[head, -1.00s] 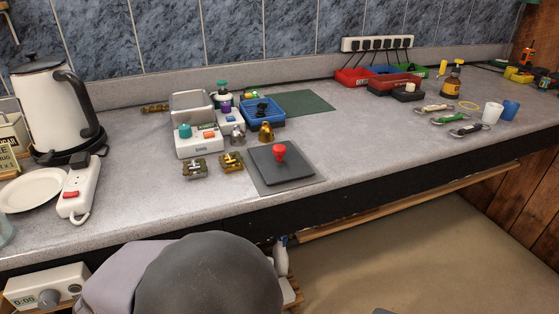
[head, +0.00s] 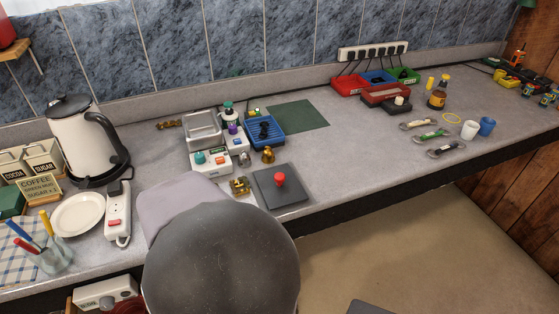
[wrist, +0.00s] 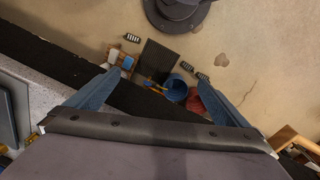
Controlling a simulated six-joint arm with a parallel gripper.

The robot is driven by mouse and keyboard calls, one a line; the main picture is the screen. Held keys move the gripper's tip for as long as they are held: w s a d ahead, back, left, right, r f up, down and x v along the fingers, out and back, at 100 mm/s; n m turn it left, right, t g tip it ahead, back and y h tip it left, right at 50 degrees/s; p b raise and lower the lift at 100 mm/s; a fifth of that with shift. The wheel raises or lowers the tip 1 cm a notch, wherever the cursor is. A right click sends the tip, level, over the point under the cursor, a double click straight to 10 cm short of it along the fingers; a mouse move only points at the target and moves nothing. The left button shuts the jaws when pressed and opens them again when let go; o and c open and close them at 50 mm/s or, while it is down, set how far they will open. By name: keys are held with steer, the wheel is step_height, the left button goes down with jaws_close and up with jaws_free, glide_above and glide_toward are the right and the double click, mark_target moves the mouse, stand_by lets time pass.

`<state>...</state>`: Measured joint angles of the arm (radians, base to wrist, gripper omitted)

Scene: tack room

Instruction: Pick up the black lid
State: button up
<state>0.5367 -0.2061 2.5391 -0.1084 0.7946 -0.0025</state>
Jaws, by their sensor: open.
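The black lid (head: 268,196), a flat dark square plate with a red knob (head: 280,179), lies on a grey sheet near the counter's front edge in the head view. My rounded arm part stands close in front of it. In the wrist view, a dark plate edge (wrist: 6,112) at the far left may be the lid; its knob is not seen there. My gripper (wrist: 160,79) is open with nothing between its fingers. It points down past the counter's front edge, over the floor. The gripper is not visible in the head view.
A metal tin (head: 203,142), blue basket (head: 264,146), brass bell (head: 268,155) and brass piece (head: 240,186) are close behind or left of the lid. The counter right of it is clear. A blue bucket (wrist: 175,88) is on the floor below.

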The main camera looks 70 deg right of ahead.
steer(key=s+d+r+m+p, duration=0.2)
steer(key=s+d+r+p, duration=0.15)
steer(key=r+p, duration=0.35)
steer(key=s+d+r+m+p, duration=0.2)
steer(key=d+r+p, duration=0.3)
steer(key=r, duration=0.3)
steer(key=t+h+b, duration=0.2)
steer(key=t+b, duration=0.2)
glide_toward(281, 187)
steer(key=shift+w+a, duration=0.1)
steer(key=shift+w, duration=0.05)
steer(key=shift+p+x, duration=0.75)
steer(key=shift+x, duration=2.95)
steer(key=c, duration=1.1)
